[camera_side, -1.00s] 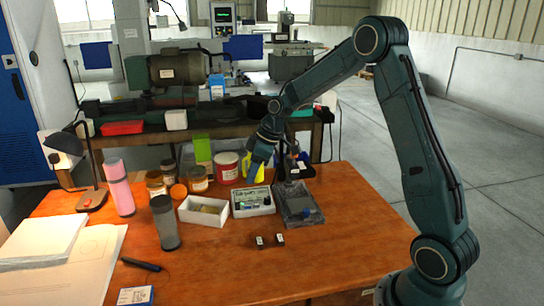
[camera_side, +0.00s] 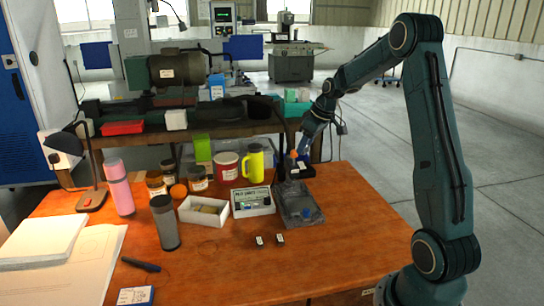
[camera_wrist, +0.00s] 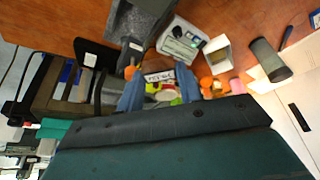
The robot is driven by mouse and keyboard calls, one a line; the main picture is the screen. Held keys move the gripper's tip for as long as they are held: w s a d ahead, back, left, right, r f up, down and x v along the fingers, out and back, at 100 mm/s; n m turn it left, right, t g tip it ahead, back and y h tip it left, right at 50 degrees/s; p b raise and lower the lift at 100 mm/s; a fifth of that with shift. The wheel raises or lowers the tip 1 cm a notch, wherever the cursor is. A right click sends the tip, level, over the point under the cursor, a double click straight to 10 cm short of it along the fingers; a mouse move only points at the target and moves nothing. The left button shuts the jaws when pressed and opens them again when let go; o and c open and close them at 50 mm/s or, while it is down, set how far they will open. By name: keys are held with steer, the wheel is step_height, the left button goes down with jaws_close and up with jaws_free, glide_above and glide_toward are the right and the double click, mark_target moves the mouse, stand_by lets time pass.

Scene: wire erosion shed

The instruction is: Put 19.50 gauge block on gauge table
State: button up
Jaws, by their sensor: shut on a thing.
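My gripper (camera_side: 304,150) hangs over the back right of the table, beside the grey stand. In the wrist view its two blue fingers (camera_wrist: 160,88) are shut on a small block with a white label (camera_wrist: 158,76). Its dark print is too small to read surely. In the side view I cannot make out the held block. The grey stand (camera_side: 302,216), probably the gauge table, has a flat base, an upright column and an orange part near its top. Its base also shows in the wrist view (camera_wrist: 137,22). A small blue thing lies on the base.
A lettered box of small parts (camera_side: 253,211) and a white open tray (camera_side: 200,217) stand left of the stand. A yellow mug (camera_side: 256,162) and a red-and-white can (camera_side: 227,166) are behind. The table's right front is clear.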

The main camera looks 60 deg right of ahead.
mark_target(298, 203)
step_height(298, 203, down, 20)
steer(key=shift+r, duration=0.1)
stand_by(1.0)
steer(key=o, duration=1.1)
steer(key=shift+c, duration=0.2)
steer(key=v, duration=1.2)
